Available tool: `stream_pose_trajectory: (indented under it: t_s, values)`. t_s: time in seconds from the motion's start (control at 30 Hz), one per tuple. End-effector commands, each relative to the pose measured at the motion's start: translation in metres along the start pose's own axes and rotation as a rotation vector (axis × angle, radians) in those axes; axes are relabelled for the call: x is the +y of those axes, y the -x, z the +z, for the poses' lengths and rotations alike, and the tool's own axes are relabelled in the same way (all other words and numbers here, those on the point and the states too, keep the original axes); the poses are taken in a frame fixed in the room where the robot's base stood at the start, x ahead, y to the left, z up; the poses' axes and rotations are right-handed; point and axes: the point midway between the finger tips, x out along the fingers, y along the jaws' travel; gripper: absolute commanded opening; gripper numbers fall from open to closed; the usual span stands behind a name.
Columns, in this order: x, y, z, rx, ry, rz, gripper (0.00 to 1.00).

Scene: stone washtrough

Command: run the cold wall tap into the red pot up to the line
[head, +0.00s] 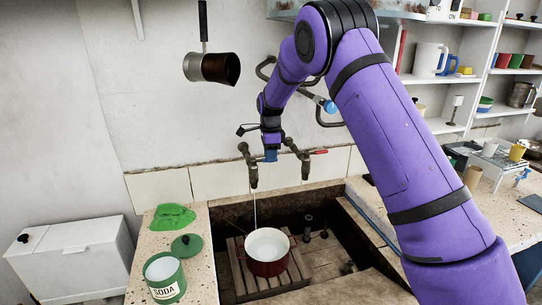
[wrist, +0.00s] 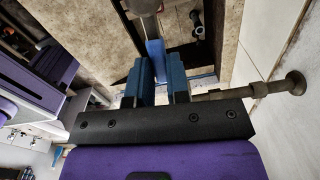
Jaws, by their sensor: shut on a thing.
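The red pot (head: 267,262) stands upright on a slatted wooden rack in the stone trough, its pale inside facing up. A thin stream of water falls from the left wall tap (head: 253,174) into it. The water level and any line inside cannot be made out. My gripper (head: 270,154) is at the left tap, shut on its blue lever. In the wrist view, the blue lever (wrist: 155,50) shows at the fingers of my gripper (wrist: 161,78). The right wall tap (head: 304,163) has a red lever (head: 319,152).
A green soda tin (head: 166,283), its lid (head: 187,245) and a green cloth (head: 172,217) lie on the left ledge. Shelves (head: 455,82) and a cluttered counter are at right.

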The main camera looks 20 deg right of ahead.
Motion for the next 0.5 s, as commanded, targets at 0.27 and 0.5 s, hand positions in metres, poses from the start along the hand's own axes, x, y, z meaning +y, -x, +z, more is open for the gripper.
stream_pose_trajectory:
  t_s: [0.27,0.5]
  values:
    - [-0.0066,-0.0010,0.0010,0.001,0.132,0.004,0.00]
    - [-0.0063,-0.0013,0.0012,0.001,0.135,0.005,0.00]
